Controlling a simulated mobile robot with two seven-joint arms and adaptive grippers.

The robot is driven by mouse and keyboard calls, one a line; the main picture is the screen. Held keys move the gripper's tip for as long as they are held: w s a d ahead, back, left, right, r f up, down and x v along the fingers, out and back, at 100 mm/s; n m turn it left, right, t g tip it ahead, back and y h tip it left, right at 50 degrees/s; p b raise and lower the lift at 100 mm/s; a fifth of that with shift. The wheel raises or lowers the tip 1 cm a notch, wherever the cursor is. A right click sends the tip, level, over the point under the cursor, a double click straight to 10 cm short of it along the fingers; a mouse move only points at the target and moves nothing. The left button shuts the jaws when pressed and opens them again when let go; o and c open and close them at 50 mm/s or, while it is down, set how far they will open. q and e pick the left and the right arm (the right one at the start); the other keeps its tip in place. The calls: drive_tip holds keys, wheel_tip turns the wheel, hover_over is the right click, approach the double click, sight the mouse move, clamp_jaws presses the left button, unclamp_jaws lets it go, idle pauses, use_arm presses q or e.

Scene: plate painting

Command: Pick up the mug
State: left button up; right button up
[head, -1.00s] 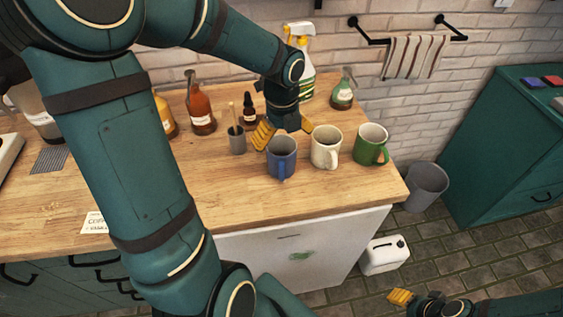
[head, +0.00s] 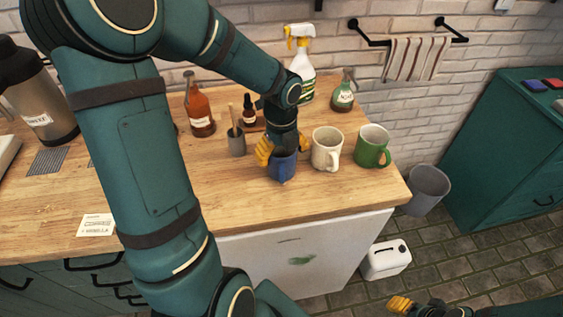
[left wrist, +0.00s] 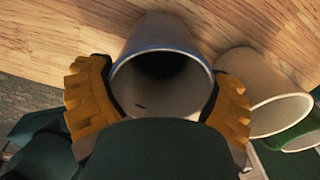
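The blue mug (head: 283,168) stands upright on the wooden counter, the leftmost of three mugs in the head view. In the left wrist view its open rim (left wrist: 163,60) lies between the yellow fingers. My left gripper (head: 283,147) reaches down from above with one finger on each side of the mug. Its dark pads (left wrist: 160,100) appear to press against the mug's walls, so it is shut on it. My right gripper (head: 399,305) is low at the bottom of the head view, away from the counter; its opening is unclear.
A white mug (head: 326,150) stands close to the right, with a green mug (head: 372,147) beyond it. A grey cup with brushes (head: 237,143) stands to the left. Bottles (head: 201,110) and a spray bottle (head: 301,70) stand behind. The counter's front is clear.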

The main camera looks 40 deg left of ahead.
use_arm(q)
drive_tip(key=shift+r, duration=0.15)
drive_tip(key=shift+c, duration=0.3)
drive_tip(key=shift+r+p, duration=0.35)
drive_tip(key=shift+r, duration=0.4)
drive_tip(key=shift+r+p, duration=1)
drive_tip(key=shift+r, duration=3.1)
drive_tip(key=shift+c, duration=0.2)
use_arm(e)
drive_tip(key=shift+w+r, duration=0.25)
drive_tip(key=shift+r, duration=0.4)
drive_tip(key=shift+w+r, duration=0.2)
drive_tip(key=shift+r, duration=0.45)
drive_tip(key=shift+s+d, duration=0.1)
drive_tip(key=shift+d, duration=0.05)
